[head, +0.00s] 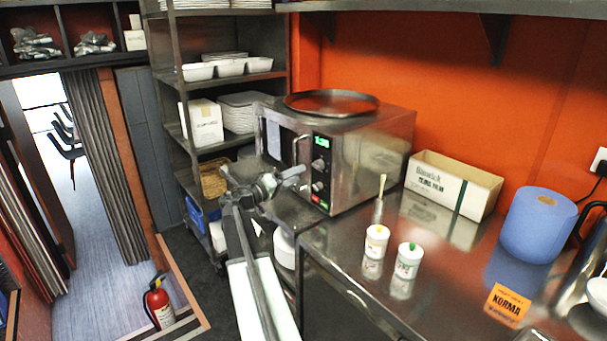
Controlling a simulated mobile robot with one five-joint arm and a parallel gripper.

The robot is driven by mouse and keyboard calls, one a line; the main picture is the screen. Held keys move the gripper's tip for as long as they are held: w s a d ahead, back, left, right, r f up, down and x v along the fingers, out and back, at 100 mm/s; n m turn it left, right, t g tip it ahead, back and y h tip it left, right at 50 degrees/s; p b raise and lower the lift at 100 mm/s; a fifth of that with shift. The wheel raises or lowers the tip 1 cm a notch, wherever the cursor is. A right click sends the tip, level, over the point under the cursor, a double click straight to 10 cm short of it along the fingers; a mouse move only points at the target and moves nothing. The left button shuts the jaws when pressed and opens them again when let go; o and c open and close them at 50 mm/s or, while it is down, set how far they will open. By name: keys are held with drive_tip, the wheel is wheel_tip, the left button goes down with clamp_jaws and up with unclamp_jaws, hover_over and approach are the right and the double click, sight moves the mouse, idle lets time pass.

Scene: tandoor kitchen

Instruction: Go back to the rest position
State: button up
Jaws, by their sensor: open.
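My arm reaches up from the lower middle of the head view. My gripper (291,178) is at its end, in front of the microwave (349,160) and near the left end of the steel counter. Its jaws are open and I see nothing held between them. The fingertips are small and blend with the dark steel behind them.
The steel counter (345,258) carries two white pots (377,243) (409,261), a cling film box (454,184), a blue paper roll (538,225) and an orange card (507,305). A steel shelf rack (222,87) stands behind. A red extinguisher (159,303) stands on the floor at left.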

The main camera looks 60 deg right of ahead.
drive_tip(key=shift+a, duration=0.1)
idle(0.4)
drive_tip(key=w+a+f+n+t+y+p, duration=0.1)
drive_tip(key=w+a+f+n+t, duration=0.15)
drive_tip(key=w+a, duration=0.65)
drive_tip(key=w+a+f+n+t+y+p, duration=0.1)
drive_tip(key=w+a+t, duration=0.3)
drive_tip(key=a, duration=0.9)
drive_tip(key=a+f+n+t+y+p, duration=0.1)
drive_tip(key=a+f+y, duration=0.3)
drive_tip(key=a, duration=0.5)
drive_tip(key=a+f+n+y+p, duration=0.1)
drive_tip(key=a+f+y, duration=0.1)
drive_tip(key=a+f, duration=0.65)
drive_tip(key=s+a+f+n+y, duration=0.1)
drive_tip(key=s+a+f+y, duration=0.1)
drive_tip(key=a, duration=0.5)
drive_tip(key=s+a+f+n+g+y, duration=0.1)
drive_tip(key=s+a+f+n+y, duration=0.1)
drive_tip(key=a, duration=0.6)
drive_tip(key=s+a+f+n+y, duration=0.2)
drive_tip(key=s+a+y, duration=0.2)
drive_tip(key=a, duration=0.4)
drive_tip(key=shift+a+g+y, duration=0.25)
drive_tip(key=shift+g+y, duration=0.1)
drive_tip(key=shift+y, duration=0.55)
drive_tip(key=shift+w, duration=0.1)
